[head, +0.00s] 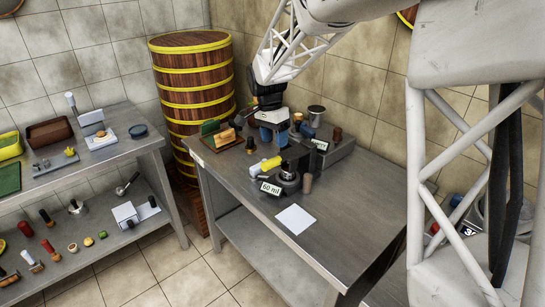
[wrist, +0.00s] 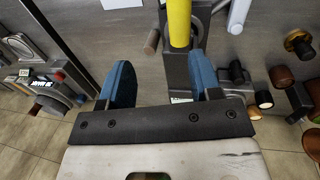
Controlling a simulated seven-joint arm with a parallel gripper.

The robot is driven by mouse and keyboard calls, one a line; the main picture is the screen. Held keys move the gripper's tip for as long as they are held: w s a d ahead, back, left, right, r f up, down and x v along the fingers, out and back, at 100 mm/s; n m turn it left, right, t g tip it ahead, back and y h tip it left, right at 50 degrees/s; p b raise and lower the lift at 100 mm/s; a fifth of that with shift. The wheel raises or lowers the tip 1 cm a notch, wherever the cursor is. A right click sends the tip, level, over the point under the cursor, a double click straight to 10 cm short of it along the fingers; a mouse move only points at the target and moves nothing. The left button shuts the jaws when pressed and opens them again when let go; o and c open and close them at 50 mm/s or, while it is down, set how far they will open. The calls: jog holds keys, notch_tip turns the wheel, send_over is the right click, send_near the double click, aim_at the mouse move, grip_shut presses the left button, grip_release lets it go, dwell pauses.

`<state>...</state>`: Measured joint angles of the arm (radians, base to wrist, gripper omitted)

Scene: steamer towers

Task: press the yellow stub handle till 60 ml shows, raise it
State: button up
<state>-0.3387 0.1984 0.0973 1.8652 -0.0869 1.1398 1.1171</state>
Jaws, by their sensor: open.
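The yellow stub handle (head: 270,163) sticks out to the left from a dark dispenser (head: 288,182) on the metal table. A white label reading 60 ml (head: 270,188) shows at the dispenser's front. My gripper (head: 272,142) is above and behind the handle, apart from it, with blue fingers pointing down. In the wrist view my gripper (wrist: 161,62) is open and empty. The yellow handle (wrist: 179,22) shows there beyond the fingers, toward the right finger. The handle's far end is cut off by the frame's top.
A grey unit (head: 325,152) with another label, too small to read, stands behind. A wooden rack (head: 222,139) and dark stoppers stand close to my gripper. A white sheet (head: 296,219) lies in front on clear tabletop. A steamer tower (head: 193,100) stands at the back left.

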aim_at(272, 159)
jog(key=shift+w+a+f, duration=0.75)
jog(key=shift+w+a, duration=0.1)
jog(key=shift+a, duration=0.2)
jog(key=shift+f, duration=0.15)
jog(key=shift+s+d+f, duration=0.2)
jog(key=shift+f, duration=1.05)
jog(key=shift+s+d+f, duration=0.15)
jog(key=shift+f, duration=1.05)
jog(key=shift+s+d+f, duration=0.2)
jog(key=shift+f, duration=1.05)
grip_shut()
jog(key=shift+r, duration=0.1)
jog(key=shift+r, duration=0.1)
